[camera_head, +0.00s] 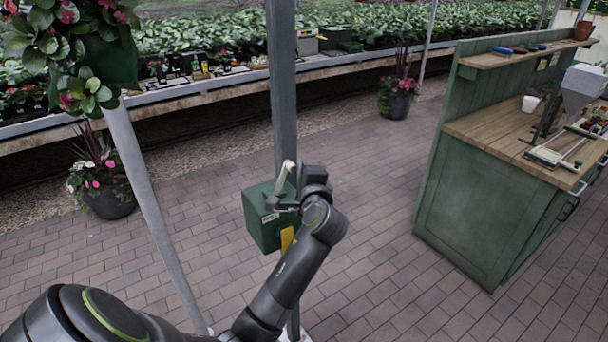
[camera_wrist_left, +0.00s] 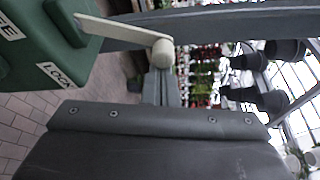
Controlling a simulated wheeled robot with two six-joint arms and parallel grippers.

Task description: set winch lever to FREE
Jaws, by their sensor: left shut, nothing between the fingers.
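The winch is a green box (camera_head: 262,226) on a grey post in the middle of the head view. Its cream lever (camera_head: 285,176) tilts upward from the box, with a rounded knob at the end. In the left wrist view the lever (camera_wrist_left: 120,32) sticks out from the green box (camera_wrist_left: 70,55). A LOCK label (camera_wrist_left: 55,75) and a partly cut-off label ending in "EE" (camera_wrist_left: 9,27) show on the box. My left gripper (camera_head: 292,202) is shut and empty, close beside the lever; I cannot tell whether they touch. My right gripper is out of view.
A green workbench (camera_head: 487,205) with tools stands at the right. A slanted pale post (camera_head: 150,200) and flower pots (camera_head: 110,201) are at the left. A long planting bench (camera_head: 200,92) runs along the back. Brick floor between is clear.

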